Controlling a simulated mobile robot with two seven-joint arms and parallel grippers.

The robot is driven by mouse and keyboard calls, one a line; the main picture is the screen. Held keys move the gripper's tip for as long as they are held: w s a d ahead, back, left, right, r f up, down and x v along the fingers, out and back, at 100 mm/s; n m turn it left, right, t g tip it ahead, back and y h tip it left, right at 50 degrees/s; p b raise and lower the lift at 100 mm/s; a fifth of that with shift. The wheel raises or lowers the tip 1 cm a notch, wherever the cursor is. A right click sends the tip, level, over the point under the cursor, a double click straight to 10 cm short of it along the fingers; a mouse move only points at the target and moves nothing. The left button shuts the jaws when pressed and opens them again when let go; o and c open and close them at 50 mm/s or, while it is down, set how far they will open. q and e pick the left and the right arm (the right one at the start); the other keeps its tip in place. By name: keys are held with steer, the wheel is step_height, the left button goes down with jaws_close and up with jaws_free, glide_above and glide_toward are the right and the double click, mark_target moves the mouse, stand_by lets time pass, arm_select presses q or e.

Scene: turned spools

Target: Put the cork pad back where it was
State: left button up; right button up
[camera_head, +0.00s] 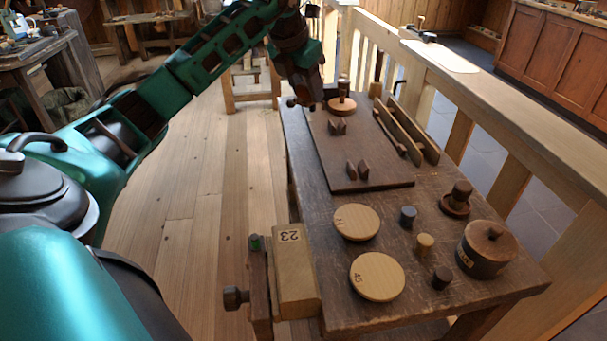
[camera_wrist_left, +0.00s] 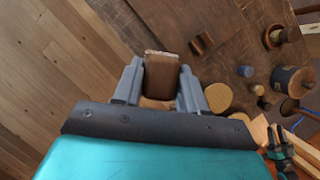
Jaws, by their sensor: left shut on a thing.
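My left gripper (camera_head: 306,103) is above the far left end of the dark wooden table (camera_head: 440,300). In the left wrist view its fingers (camera_wrist_left: 160,95) are shut on a brown block-like piece (camera_wrist_left: 161,76) with a pale top edge. A tan surface shows below the piece, between the fingers. I cannot tell whether this piece is the cork pad. In the head view the gripper mostly hides it. Two round tan discs, one marked 71 (camera_head: 356,222) and one marked 45 (camera_head: 377,276), lie flat near the table's front. What seems my right gripper (camera_wrist_left: 280,150) shows small in the wrist view.
A dark board (camera_head: 375,184) with small cradle blocks covers the table's far half. A knobbed spool (camera_head: 342,104) stands close right of my left gripper. Small cylinders (camera_head: 408,216), a lidded round box (camera_head: 485,250) and a block marked 23 (camera_head: 294,270) are nearer. A railing runs along the right.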

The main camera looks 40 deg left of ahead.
arm_select(q)
steer(key=shift+a+r+n, duration=0.1)
steer(key=shift+a+n, duration=0.3)
steer(key=shift+a+f, duration=0.1)
steer(key=shift+f, duration=0.3)
steer(key=b, duration=0.3)
glide_above(306, 171)
steer(key=s, duration=0.2)
steer(key=f, duration=1.3)
steer(key=shift+w+f, duration=0.25)
steer(key=shift+f, duration=0.15)
steer(key=shift+f+b, duration=0.4)
steer(key=shift+f, duration=2.2)
steer(key=shift+f, duration=0.15)
steer(key=o, duration=1)
steer(key=shift+s+r, duration=0.1)
steer(key=shift+r, duration=0.4)
steer(key=v, duration=0.3)
steer(key=p+v, duration=0.1)
steer(key=v, duration=0.3)
steer(key=p+v, duration=0.1)
steer(key=v, duration=0.3)
steer(key=shift+d+r, duration=0.15)
steer(key=shift+d, duration=0.2)
